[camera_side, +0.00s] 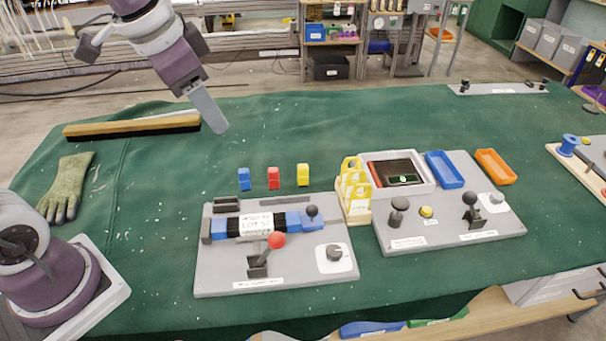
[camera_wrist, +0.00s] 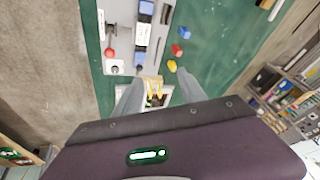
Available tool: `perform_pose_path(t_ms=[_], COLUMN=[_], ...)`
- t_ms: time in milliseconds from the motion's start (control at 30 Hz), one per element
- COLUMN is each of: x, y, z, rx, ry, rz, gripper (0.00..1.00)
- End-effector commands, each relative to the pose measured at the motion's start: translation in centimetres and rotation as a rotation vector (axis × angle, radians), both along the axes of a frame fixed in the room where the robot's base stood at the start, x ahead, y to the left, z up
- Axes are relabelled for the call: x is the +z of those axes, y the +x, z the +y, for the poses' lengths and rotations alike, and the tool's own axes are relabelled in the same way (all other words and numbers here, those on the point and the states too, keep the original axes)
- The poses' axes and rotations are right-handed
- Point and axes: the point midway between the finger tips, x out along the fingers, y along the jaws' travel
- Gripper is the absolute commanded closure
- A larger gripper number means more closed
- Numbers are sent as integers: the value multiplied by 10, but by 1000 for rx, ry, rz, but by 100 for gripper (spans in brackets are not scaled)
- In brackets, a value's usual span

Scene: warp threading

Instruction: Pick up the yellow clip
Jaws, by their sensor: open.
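The yellow clip (camera_side: 303,175) stands on the green cloth in the side view, at the right end of a row with a red clip (camera_side: 273,178) and a blue clip (camera_side: 244,179). In the wrist view the yellow clip (camera_wrist: 172,66) lies just beyond my fingertips, nearest of the three. My gripper (camera_side: 213,127) is high above the table, to the left of the clips and apart from them. In the wrist view its two fingers (camera_wrist: 157,78) are spread with nothing held between them.
A grey board (camera_side: 215,275) with a red-knobbed lever stands in front of the clips. A yellow rack (camera_side: 355,190) and a second grey board (camera_side: 440,238) are to the right. A brush (camera_side: 130,126) and a glove (camera_side: 66,187) lie at left. Cloth behind the clips is clear.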

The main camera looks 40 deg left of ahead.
Motion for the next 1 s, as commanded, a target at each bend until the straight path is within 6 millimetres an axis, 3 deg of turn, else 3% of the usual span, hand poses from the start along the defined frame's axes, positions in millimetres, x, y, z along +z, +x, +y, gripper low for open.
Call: perform_pose_path(t_ms=[33,167,200,300,400,500,1000], x=[-18,-77,-100,-160,-211,-242,-318], y=[35,120,143,188,216,229,245], z=[2,5,8,13,18,21,4], rx=[-64,-251,-300,-401,-460,-489,-502], ry=[6,-12,-28,-78,-121,-146,-154], rz=[37,81,88,87,70,55,50], gripper=[52,52,52,52,52,52,52])
